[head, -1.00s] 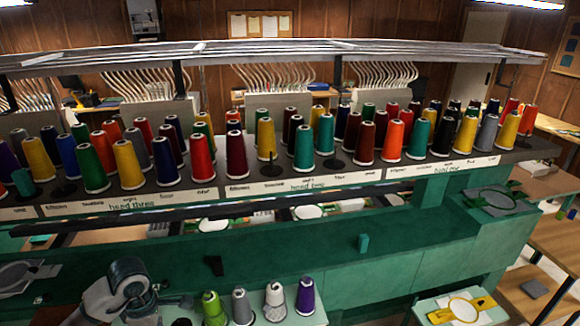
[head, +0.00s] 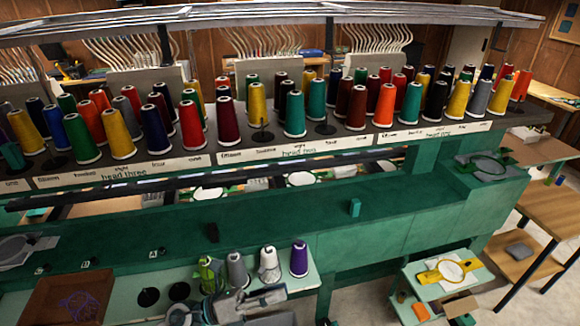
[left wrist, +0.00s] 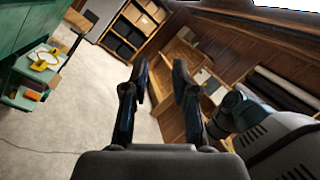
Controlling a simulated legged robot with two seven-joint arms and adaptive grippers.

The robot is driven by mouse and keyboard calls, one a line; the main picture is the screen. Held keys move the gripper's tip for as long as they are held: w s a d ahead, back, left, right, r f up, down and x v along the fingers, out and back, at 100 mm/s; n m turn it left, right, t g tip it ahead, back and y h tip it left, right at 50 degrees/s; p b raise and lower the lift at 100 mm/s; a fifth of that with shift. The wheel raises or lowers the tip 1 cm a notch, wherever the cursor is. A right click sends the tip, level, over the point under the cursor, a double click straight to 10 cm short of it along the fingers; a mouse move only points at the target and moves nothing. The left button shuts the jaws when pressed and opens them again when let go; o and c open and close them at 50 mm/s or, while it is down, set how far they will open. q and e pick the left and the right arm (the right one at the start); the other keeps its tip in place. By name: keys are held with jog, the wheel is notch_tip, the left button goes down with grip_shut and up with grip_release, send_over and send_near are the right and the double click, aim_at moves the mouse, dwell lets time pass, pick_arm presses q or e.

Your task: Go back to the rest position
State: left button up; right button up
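My left gripper (head: 222,303) is low in the head view, in front of the short row of cones on the green ledge, partly cut off by the bottom edge. In the left wrist view its two dark fingers (left wrist: 157,95) stand apart with nothing between them, so it is open and empty. My right gripper does not show in the head view. A grey arm link of mine shows at the right of the left wrist view.
Green, grey, white and purple cones (head: 299,259) stand on the ledge. A brown tray (head: 40,300) is at lower left. The long thread rack (head: 350,145) runs across behind. A small table with a yellow hoop (head: 445,271) stands right, beside open floor (left wrist: 85,110).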

pick_arm(q)
jog(key=w+a+f+n+t+y, duration=0.2)
jog(key=w+a+n+t+y, duration=0.3)
jog(key=n+t, duration=0.6)
jog(key=w+a+f+n+t+y, duration=0.2)
jog(key=a+n+t+y, duration=0.4)
jog(key=n, duration=0.9)
jog(key=s+a+f+n+g+y, duration=0.2)
jog(key=a+f+n+g+y, duration=0.25)
jog(key=f, duration=0.45)
jog(key=s+a+f+n+g+y, duration=0.25)
jog(key=f+n+y, duration=0.4)
jog(key=f, duration=0.35)
jog(key=s+f+n+g+h, duration=0.1)
jog(key=s+f+n+g, duration=0.1)
jog(key=s+f+g, duration=0.6)
jog(key=s+f+n+g, duration=0.25)
jog(key=s+f, duration=0.35)
jog(key=s, duration=0.5)
notch_tip(320, 180, down, 26)
jog(key=s, duration=0.2)
jog(key=s+a+f+g, duration=0.1)
jog(key=s+a+f, duration=0.2)
jog(key=s+f, duration=1.3)
jog(key=shift+s+f+g, duration=0.35)
jog(key=shift+s+f, duration=0.05)
jog(key=shift+s, duration=0.75)
